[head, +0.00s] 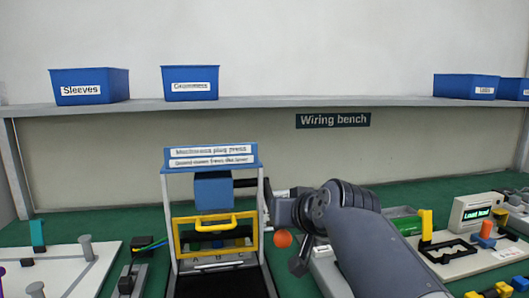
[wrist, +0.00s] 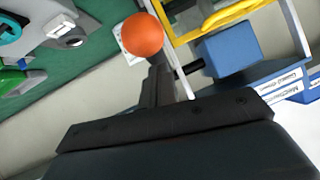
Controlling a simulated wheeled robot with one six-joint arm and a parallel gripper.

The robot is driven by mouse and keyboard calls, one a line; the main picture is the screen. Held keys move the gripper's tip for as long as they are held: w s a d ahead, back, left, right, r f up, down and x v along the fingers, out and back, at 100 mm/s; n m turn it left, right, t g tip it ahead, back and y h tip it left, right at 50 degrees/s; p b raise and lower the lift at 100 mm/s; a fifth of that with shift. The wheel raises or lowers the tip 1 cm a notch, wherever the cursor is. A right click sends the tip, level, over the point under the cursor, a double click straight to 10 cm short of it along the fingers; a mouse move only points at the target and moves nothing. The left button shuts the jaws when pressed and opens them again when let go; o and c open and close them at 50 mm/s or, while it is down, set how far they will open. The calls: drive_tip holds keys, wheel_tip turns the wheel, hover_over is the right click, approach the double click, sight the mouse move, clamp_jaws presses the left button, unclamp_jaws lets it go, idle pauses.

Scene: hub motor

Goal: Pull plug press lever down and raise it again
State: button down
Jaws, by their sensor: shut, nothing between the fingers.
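The plug press (head: 212,190) stands left of centre in the head view, with a blue head block above a yellow guard frame (head: 215,240). The guard and blue block also show upper right in the wrist view (wrist: 228,50). The lever's orange ball knob (head: 282,239) sits right of the press, low beside the guard; it shows at the top of the wrist view (wrist: 142,35). My gripper (wrist: 157,82) is shut and empty, its fingertips close to the knob. I cannot tell whether they touch. In the head view my wrist hides most of the lever.
A white board with grey pegs (head: 85,250) lies left of the press. A tester with a green display (head: 475,212) and a fixture board stand at the right. Blue bins (head: 90,86) sit on the shelf behind. My arm covers the bench right of the press.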

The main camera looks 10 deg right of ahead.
drive_tip(key=shift+f, duration=0.35)
idle(0.3)
drive_tip(key=shift+r, duration=0.15)
